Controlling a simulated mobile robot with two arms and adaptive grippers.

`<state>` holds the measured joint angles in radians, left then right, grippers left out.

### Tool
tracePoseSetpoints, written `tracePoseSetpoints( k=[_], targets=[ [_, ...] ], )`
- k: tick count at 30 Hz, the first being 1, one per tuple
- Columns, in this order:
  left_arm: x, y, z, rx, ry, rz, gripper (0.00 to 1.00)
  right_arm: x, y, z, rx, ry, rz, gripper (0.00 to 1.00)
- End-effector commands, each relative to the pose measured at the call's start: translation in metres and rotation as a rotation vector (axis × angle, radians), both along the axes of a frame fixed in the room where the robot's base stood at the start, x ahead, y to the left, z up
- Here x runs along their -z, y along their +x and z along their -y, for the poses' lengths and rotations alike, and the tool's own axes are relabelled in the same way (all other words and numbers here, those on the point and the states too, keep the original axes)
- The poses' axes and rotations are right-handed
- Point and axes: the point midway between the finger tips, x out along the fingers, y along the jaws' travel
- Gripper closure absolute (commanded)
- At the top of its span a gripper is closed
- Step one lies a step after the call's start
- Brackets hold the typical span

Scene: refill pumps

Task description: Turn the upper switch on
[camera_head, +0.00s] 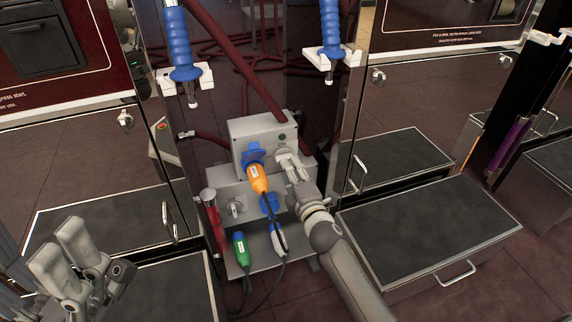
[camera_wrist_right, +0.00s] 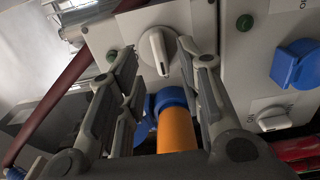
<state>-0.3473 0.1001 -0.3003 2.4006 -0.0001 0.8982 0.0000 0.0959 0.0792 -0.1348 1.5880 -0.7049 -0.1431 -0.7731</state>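The upper switch is a white knob (camera_wrist_right: 158,50) on the grey upper box (camera_head: 250,131), beside a green lamp (camera_head: 282,137). My right gripper (camera_head: 295,172) is at the front of this switch and partly covers it in the head view. In the right wrist view its open fingers (camera_wrist_right: 157,66) stand on either side of the knob, with gaps showing; I cannot tell whether they touch it. The knob's pointer is roughly lengthwise between the fingers. My left gripper (camera_head: 66,250) is open and empty at the lower left, far from the boxes.
An orange plug (camera_head: 258,180) sits in the blue socket left of the upper switch, its cable hanging down. A lower switch (camera_head: 235,208), a green plug (camera_head: 240,247) and a red cylinder (camera_head: 211,212) are below. Blue-handled nozzles (camera_head: 178,42) hang above.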

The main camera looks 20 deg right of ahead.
Motion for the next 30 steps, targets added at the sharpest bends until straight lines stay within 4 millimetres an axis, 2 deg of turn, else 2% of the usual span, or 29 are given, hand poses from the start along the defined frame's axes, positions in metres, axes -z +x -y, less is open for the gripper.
tracePoseSetpoints(
  k=[3, 9, 22, 30],
  targets=[
    [0.004, 0.001, 0.0, 0.0, 0.001, 0.011, 0.34, 0.002, 0.019, -0.001, -0.001, -0.002, 0.001, 0.66],
    [0.002, 0.004, 0.002, 0.0, 0.006, 0.028, 0.34, 0.002, 0.038, -0.001, 0.0, 0.0, -0.001, 0.66],
    [-0.005, 0.003, 0.001, -0.002, 0.004, 0.049, 0.34, 0.0, 0.045, -0.001, 0.0, 0.0, -0.001, 0.66],
    [-0.004, 0.003, 0.001, -0.003, 0.0, 0.044, 0.34, 0.001, 0.044, -0.002, 0.0, 0.0, -0.001, 1.0]
  ],
)
